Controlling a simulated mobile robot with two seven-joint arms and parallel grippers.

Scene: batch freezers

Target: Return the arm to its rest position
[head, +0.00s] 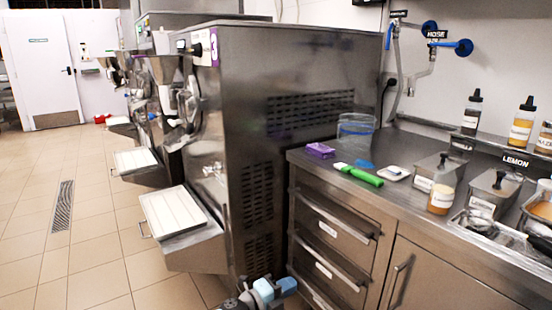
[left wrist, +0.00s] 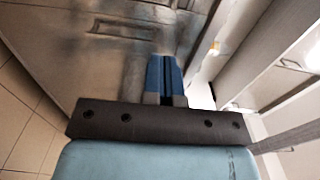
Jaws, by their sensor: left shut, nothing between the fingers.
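My left gripper (head: 277,287) shows at the bottom edge of the head view, low in front of the gap between the batch freezer (head: 250,110) and the steel counter (head: 400,200). In the left wrist view its blue fingers (left wrist: 165,78) are together with nothing between them. The freezer's metal side fills much of that view behind the fingers. Most of the left arm is out of the head view. My right gripper is not in view.
The freezer's tray shelf (head: 200,243) juts out at left. The counter holds a green-handled spatula (head: 362,176), a purple box (head: 320,150), a clear container (head: 355,130), bottles and steel tubs. Drawers (head: 330,235) face the front. Open tiled floor (head: 90,220) lies at left.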

